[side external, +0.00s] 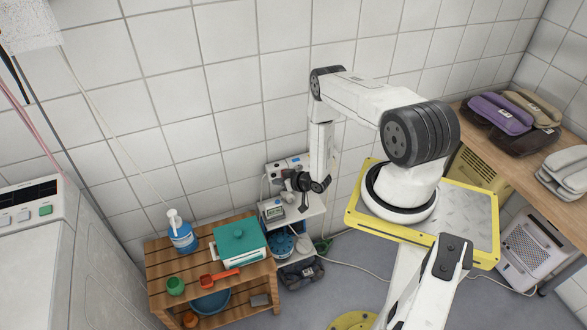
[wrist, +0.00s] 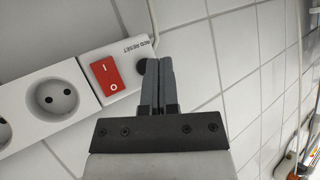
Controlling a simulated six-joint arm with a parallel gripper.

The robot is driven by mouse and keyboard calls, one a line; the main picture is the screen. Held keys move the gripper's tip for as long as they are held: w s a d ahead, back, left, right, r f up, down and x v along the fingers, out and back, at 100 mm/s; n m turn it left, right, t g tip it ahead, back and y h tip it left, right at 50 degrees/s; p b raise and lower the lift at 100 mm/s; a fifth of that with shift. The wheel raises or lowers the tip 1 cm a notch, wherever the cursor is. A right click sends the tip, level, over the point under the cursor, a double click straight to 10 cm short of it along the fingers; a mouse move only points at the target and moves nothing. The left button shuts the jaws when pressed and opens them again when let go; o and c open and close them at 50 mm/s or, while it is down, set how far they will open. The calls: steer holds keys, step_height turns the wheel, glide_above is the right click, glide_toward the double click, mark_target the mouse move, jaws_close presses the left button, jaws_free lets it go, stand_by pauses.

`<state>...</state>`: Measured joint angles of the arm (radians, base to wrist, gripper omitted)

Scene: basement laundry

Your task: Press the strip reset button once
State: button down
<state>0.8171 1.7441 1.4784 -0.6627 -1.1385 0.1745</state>
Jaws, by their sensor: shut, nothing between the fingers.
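The white power strip (wrist: 40,108) is on the tiled wall in the wrist view, with round sockets and a red rocker switch (wrist: 110,78). Beyond the switch is printed text that includes "RESET". A dark round reset button (wrist: 140,67) shows beside that text, partly covered by my finger. My gripper (wrist: 158,60) is shut and empty, its fingertips over the strip's right end next to the button. I cannot tell whether they touch it. In the side view the strip (side external: 290,163) is on the wall above a small shelf, with my gripper (side external: 289,184) close in front.
Below the strip, a small white shelf (side external: 310,208) holds a device with a display (side external: 272,211). To the left, a wooden slatted rack (side external: 165,262) carries a blue pump bottle (side external: 182,236), a teal-lidded box (side external: 240,243) and a red scoop (side external: 215,279). A cable runs along the wall.

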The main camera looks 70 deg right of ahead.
steer(key=shift+s+a, duration=0.1)
steer(key=shift+a, duration=0.05)
steer(key=shift+s+a, duration=1.65)
steer(key=shift+s, duration=0.05)
steer(key=shift+w, duration=0.1)
steer(key=w+a+r+n+g, duration=0.1)
steer(key=w+a+r+g, duration=0.3)
steer(key=r, duration=0.7)
steer(key=w+a+r+n+g, duration=0.15)
steer(key=w+r, duration=0.35)
steer(key=r, duration=0.5)
steer(key=s+a+r+n+g+y, duration=0.1)
steer(key=s+a+r+g, duration=0.3)
steer(key=s+a+r, duration=1)
step_height(320, 180, up, 3)
steer(key=shift+a+r+n+y, duration=0.2)
steer(key=shift+a+n+y, duration=0.15)
steer(key=shift+a, duration=0.35)
